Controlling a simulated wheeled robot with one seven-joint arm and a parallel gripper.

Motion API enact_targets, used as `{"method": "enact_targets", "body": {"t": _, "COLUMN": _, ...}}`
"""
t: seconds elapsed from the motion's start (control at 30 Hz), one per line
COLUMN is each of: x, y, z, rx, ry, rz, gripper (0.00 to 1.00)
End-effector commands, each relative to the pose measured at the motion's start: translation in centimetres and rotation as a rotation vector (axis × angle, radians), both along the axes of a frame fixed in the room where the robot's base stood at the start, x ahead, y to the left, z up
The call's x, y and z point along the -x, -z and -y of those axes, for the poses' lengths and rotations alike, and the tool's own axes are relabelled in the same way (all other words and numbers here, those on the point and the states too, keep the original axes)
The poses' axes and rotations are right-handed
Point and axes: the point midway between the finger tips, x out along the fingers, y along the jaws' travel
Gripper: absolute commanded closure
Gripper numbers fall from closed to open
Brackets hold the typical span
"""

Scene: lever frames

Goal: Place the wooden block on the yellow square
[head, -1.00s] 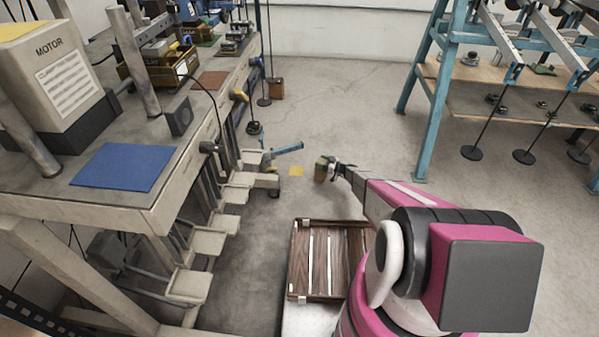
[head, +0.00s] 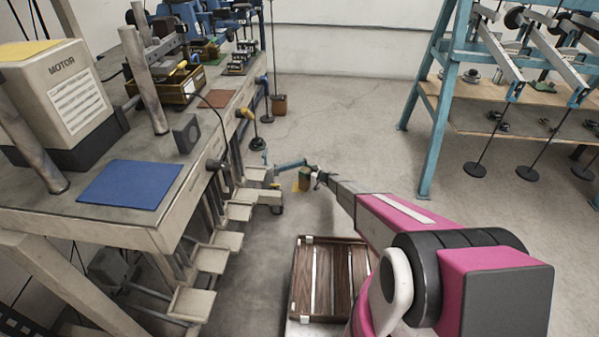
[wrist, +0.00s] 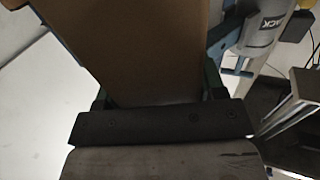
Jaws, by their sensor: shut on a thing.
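The wooden block (head: 305,174) is held at the end of my outstretched arm in the head view, small and brown with a greenish patch. My gripper (head: 313,176) is shut on it. In the wrist view the block (wrist: 135,45) is a large tan face between the dark fingers of my gripper (wrist: 158,85).
A long workbench (head: 100,222) with a blue mat (head: 131,184) and stepped pedals runs along the left. A blue lever (head: 290,164) reaches close to the block. A blue-framed stand (head: 437,110) is at right; open floor lies between.

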Motion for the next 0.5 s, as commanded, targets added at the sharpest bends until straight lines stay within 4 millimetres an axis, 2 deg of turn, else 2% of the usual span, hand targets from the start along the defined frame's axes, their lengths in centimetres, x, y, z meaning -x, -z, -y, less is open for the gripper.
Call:
{"method": "enact_targets", "body": {"t": 0.27, "x": -1.8, "y": 0.2, "z": -3.9, "rx": -0.002, "ry": -0.001, "rz": 0.000, "gripper": 0.88}}
{"method": "enact_targets", "body": {"t": 0.33, "x": -1.7, "y": 1.3, "z": -3.6, "rx": -0.001, "ry": 0.000, "rz": 0.000, "gripper": 0.88}}
{"method": "enact_targets", "body": {"t": 0.5, "x": -1.6, "y": 1.4, "z": -3.6, "rx": -0.002, "ry": 0.000, "rz": 0.001, "gripper": 0.88}}
